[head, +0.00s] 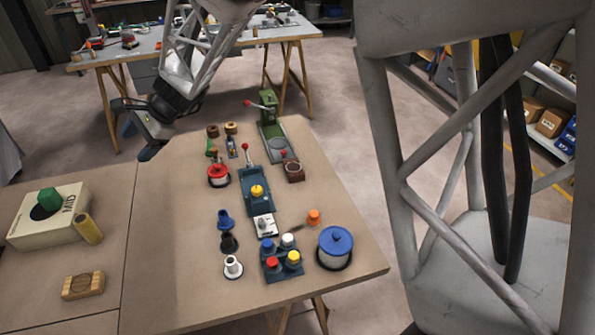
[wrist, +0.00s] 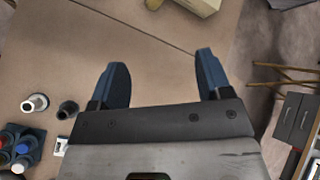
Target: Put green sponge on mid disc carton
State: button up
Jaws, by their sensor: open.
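The pale disc carton (head: 38,232), with dark lettering that seems to read MID, stands on the left bench. A green faceted block, which looks like the green sponge (head: 48,198), rests on the carton's top beside or partly over a dark round mark. My gripper (head: 138,128) is open and empty, in the air above the bench's far left side, well apart from the carton and sponge. In the wrist view my gripper (wrist: 163,72) has its two blue fingers spread with nothing between. Only a corner of the carton (wrist: 200,5) shows there; the sponge is out of that view.
A yellow cylinder (head: 88,228) leans at the carton's right side. A wooden block (head: 83,285) lies in front. Bench items right of centre include a green press (head: 270,125), a blue fixture (head: 257,190) and a blue-lidded pot (head: 335,245). The bench between these and the carton is clear.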

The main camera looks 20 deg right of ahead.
jog(key=s+d+r+n+t+h, duration=0.1)
jog(key=s+d+r+n+h, duration=0.15)
jog(key=s+d, duration=0.65)
jog(key=s+d+r+n+h, duration=0.2)
jog(key=s+d+r+n, duration=0.3)
jog(key=d, duration=0.6)
jog(key=s+d+f+n+t+h, duration=0.2)
jog(key=s+d+h, duration=0.3)
jog(key=s+d, duration=1.1)
jog(key=s, duration=0.3)
jog(key=shift+f+n, duration=0.3)
jog(key=shift+n, duration=0.05)
